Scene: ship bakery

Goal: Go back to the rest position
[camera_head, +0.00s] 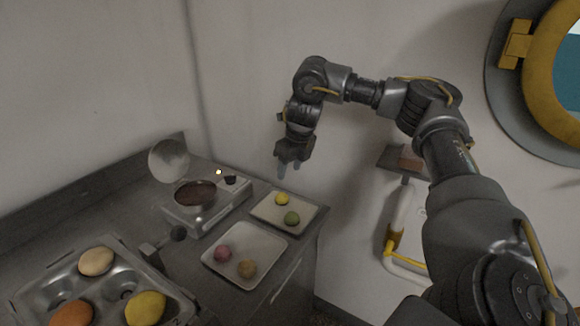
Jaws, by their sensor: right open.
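My right gripper (288,170) hangs from my right arm, pointing down above the far end of the counter. It is open, with nothing seen between its fingers. It is apart from the small tray (262,220) below it, which holds a yellow macaron (282,199) and a green macaron (291,218). My left gripper is not in view.
A second tray (236,283) holds a pink macaron (222,253) and a tan one (247,269). A pot of brown filling (196,194) with a raised lid (168,160) stands behind. A metal tray (68,270) holds larger shells at the lower left. Walls bound the counter.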

